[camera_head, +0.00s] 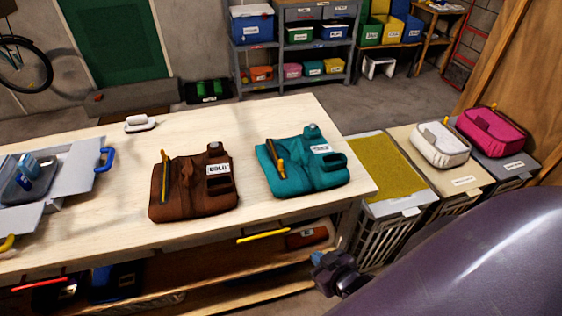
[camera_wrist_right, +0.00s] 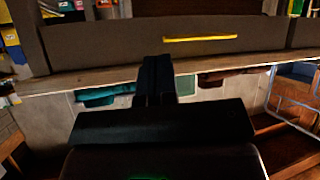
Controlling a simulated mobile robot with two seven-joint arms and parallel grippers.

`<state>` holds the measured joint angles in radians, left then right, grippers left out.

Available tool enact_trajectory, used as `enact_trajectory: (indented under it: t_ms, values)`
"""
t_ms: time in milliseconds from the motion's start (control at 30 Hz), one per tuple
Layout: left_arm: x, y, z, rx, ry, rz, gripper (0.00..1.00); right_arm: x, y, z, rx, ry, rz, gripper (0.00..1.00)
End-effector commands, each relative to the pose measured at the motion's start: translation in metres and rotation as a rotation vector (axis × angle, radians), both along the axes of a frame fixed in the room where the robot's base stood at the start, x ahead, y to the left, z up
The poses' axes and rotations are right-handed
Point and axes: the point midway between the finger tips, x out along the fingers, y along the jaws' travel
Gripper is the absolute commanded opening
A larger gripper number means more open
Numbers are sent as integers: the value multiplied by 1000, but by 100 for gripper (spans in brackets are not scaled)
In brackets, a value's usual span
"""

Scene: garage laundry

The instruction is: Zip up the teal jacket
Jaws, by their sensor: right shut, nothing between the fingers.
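The teal jacket (camera_head: 300,177) lies folded on the right end of the wooden table, with a white label and an upright orange-and-dark strip (camera_head: 275,159) on its left side. I cannot tell how far its zip is closed. My right gripper (camera_head: 321,262) is shut and empty, low in front of the table's right end, below the tabletop and apart from the jacket. In the right wrist view its fingers (camera_wrist_right: 157,65) show close together against the table edge, and part of the teal jacket (camera_wrist_right: 100,96) shows to their left. My left gripper is out of view.
A brown jacket (camera_head: 192,187) labelled COLD lies left of the teal one. A grey open box (camera_head: 75,178) and a small white-handled item (camera_head: 139,123) are also on the table (camera_head: 240,125). Lidded hampers (camera_head: 441,182) stand to the right.

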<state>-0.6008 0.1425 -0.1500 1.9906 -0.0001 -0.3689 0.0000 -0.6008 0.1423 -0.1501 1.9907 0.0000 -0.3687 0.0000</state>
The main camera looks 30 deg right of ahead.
Motion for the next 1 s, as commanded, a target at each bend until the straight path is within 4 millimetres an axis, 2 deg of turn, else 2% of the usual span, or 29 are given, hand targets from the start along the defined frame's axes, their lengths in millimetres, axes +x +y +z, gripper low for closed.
enact_trajectory:
  t_ms: [33, 133, 267, 400, 567, 667, 767, 1000]
  values:
    - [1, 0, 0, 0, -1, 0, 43, 0, 0, 0, -1, 0, 1, 2]
    - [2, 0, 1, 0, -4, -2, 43, 4, -1, 3, -3, -7, 4, 17]
    - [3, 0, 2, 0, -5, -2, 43, 33, -1, 20, -26, -61, 39, 37]
    - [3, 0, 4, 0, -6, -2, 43, 84, 15, 59, -92, -167, 179, 38]
    - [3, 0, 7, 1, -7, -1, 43, 130, 44, 105, -276, -254, 388, 38]
    - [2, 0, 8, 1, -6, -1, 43, 149, 56, 126, -505, -276, 533, 38]
    - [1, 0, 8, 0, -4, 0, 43, 161, 60, 143, -807, -280, 672, 38]
    - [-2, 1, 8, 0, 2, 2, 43, 170, 41, 161, -1575, -180, 918, 38]
